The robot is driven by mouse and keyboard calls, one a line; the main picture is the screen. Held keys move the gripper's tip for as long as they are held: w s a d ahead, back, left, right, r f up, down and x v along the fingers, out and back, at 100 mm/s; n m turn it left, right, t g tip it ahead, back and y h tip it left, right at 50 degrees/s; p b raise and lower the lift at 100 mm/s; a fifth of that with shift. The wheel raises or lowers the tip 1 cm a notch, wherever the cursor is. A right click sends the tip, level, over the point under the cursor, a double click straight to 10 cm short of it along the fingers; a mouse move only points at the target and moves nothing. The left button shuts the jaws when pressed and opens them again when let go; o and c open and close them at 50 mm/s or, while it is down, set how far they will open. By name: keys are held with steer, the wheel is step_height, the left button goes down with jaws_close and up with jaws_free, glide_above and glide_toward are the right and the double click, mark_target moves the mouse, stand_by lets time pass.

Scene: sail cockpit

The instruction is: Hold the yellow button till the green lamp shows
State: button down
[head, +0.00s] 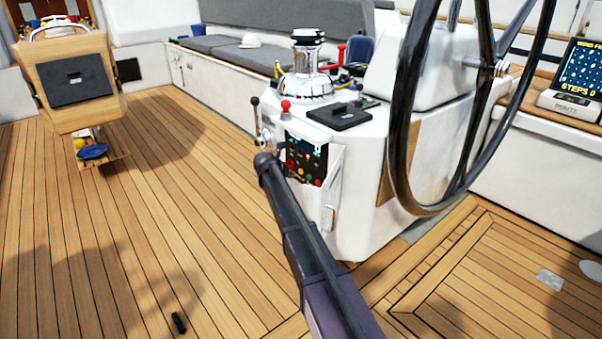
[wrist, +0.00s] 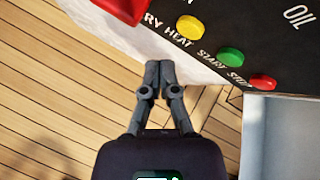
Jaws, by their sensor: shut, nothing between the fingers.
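The yellow button (wrist: 189,27) is round and sits on a dark panel at the top of the wrist view, labelled HEAT. My gripper (wrist: 159,66) is shut and empty, its fingertips together below and left of the yellow button in the picture. A gap shows between them, and no contact is visible. In the head view the dark control panel (head: 319,156) is on the white pedestal, just beyond the end of my arm. I cannot make out a lit green lamp in either view.
A green button (wrist: 231,57) labelled START and a red button (wrist: 263,82) are beside the yellow one. A red part (wrist: 122,6) is at the wrist view's top left. A steering wheel (head: 402,120) stands right of the panel. The wooden deck (head: 150,220) is mostly clear on the left.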

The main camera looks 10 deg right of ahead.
mark_target(300, 174)
steer(key=shift+w+d, duration=0.45)
steer(key=shift+d, duration=0.35)
steer(key=shift+w+d, duration=0.4)
steer(key=shift+d, duration=0.4)
stand_by(2.1)
steer(key=shift+s+a, duration=0.1)
stand_by(3.8)
steer(key=shift+s+a, duration=0.35)
steer(key=shift+a, duration=0.3)
